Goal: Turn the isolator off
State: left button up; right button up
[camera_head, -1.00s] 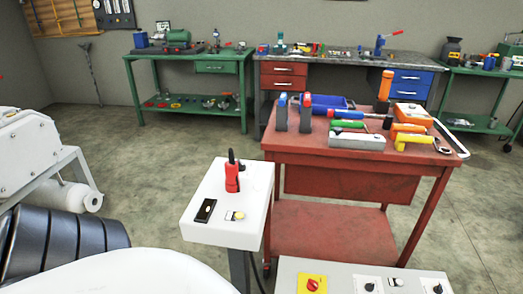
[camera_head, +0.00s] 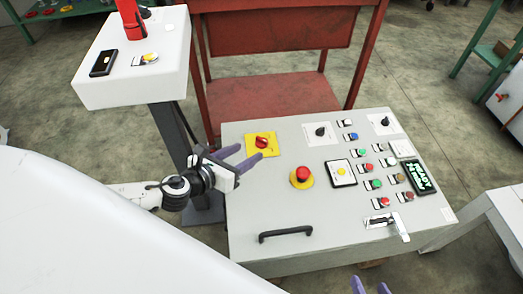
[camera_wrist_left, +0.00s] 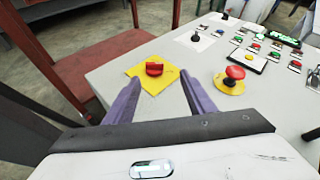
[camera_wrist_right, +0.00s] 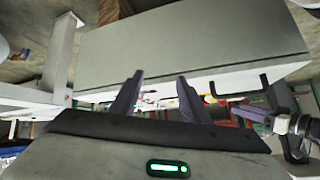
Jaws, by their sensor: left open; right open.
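The isolator is a red rotary knob (camera_head: 262,142) on a yellow square plate (camera_head: 252,152), at the top left of the grey control panel (camera_head: 240,215). My left gripper (camera_head: 243,158) is open and empty just left of it. In the left wrist view the red knob (camera_wrist_left: 155,69) shows ahead, between and beyond the two purple fingers (camera_wrist_left: 160,100), apart from them. My right gripper (camera_head: 371,286) is only partly in the head view, at the bottom edge. In the right wrist view its fingers (camera_wrist_right: 155,95) are open with nothing between them.
A red emergency stop button (camera_head: 302,175) sits right of the isolator. Several coloured buttons, black selector knobs and a display (camera_head: 420,177) fill the panel's right. A black handle (camera_head: 285,234) is at its front. A white pedestal box (camera_head: 135,60) and red table (camera_head: 270,100) stand behind.

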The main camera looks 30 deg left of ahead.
aim_at(261, 139)
pick_arm(q)
jog(key=shift+w+a+f+m, duration=0.1)
jog(key=shift+w+a+m, duration=0.3)
jog(key=shift+m, duration=0.3)
jog(key=shift+w+a, duration=0.15)
jog(key=shift+w, duration=0.05)
jog(key=b+x, duration=0.3)
jog(key=x, duration=0.6)
jog(key=shift+w, duration=0.4)
pick_arm(e)
jog(key=shift+w+a+f+n+g+y, duration=0.15)
jog(key=shift+a+f+n+g, duration=0.15)
jog(key=shift+a+f, duration=0.2)
jog(key=shift+w+a+f+n+g+y, duration=0.2)
jog(key=shift+a+f+g, duration=0.15)
jog(key=shift+f, duration=0.25)
pick_arm(q)
jog(key=shift+c, duration=0.4)
